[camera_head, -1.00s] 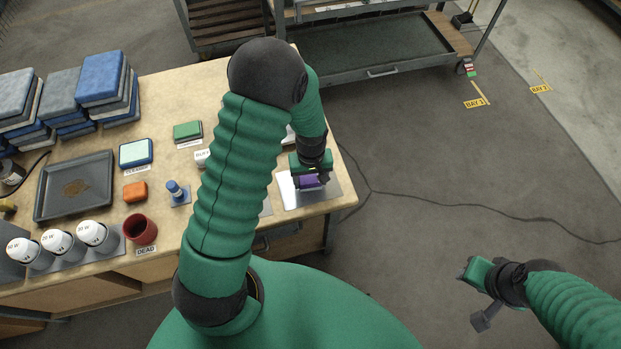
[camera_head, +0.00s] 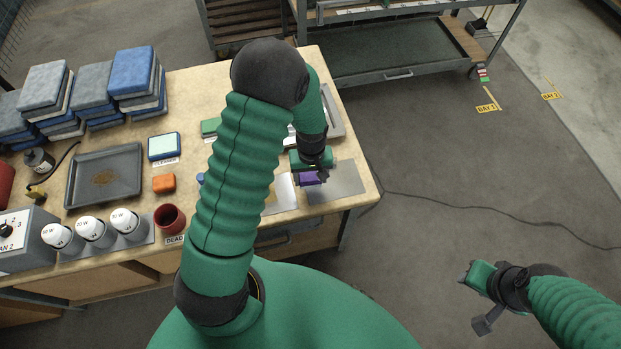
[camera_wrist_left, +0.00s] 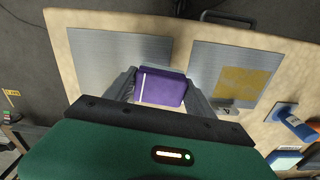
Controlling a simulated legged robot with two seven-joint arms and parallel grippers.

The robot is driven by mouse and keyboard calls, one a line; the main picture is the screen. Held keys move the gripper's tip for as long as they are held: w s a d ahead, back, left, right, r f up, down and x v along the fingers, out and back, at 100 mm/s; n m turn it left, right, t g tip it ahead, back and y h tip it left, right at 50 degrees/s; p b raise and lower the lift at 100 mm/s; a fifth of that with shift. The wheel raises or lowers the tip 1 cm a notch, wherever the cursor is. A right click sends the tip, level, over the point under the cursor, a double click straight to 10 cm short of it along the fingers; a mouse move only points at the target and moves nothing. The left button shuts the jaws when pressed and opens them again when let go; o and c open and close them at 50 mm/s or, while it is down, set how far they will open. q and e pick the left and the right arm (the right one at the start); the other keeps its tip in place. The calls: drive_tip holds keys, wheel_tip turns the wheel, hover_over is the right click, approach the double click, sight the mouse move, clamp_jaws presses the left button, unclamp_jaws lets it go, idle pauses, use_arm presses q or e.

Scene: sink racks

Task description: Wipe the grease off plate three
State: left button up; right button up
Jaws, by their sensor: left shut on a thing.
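My left gripper (camera_head: 311,176) is shut on a purple block (camera_wrist_left: 161,88), which also shows in the head view (camera_head: 309,179). The block is over the gap between two flat metal plates; I cannot tell whether it touches the bench. In the wrist view the left plate (camera_wrist_left: 115,62) looks bare. The right plate (camera_wrist_left: 205,68) carries a yellow, grid-like grease patch (camera_wrist_left: 241,83). In the head view these are the right plate (camera_head: 345,180) and the bright plate (camera_head: 284,189).
A blue-handled tool (camera_wrist_left: 298,127) stands beside the greasy plate. My left arm hides the bench's middle.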

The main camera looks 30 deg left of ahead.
use_arm(q)
drive_tip(key=shift+w+d+r+p, duration=0.1)
drive_tip(key=shift+r+p, duration=0.2)
drive_tip(key=shift+r, duration=0.2)
drive_tip(key=shift+w+d+r+p, duration=0.1)
drive_tip(key=shift+r+p, duration=0.2)
drive_tip(key=shift+r, duration=0.2)
drive_tip(key=shift+s+d+r+p, duration=0.1)
drive_tip(key=shift+r+p, duration=0.6)
drive_tip(key=shift+r, duration=0.15)
drive_tip(key=shift+a+r+p, duration=0.2)
drive_tip(key=shift+r+p, duration=0.7)
drive_tip(key=shift+r, duration=0.1)
drive_tip(key=shift+d, duration=0.1)
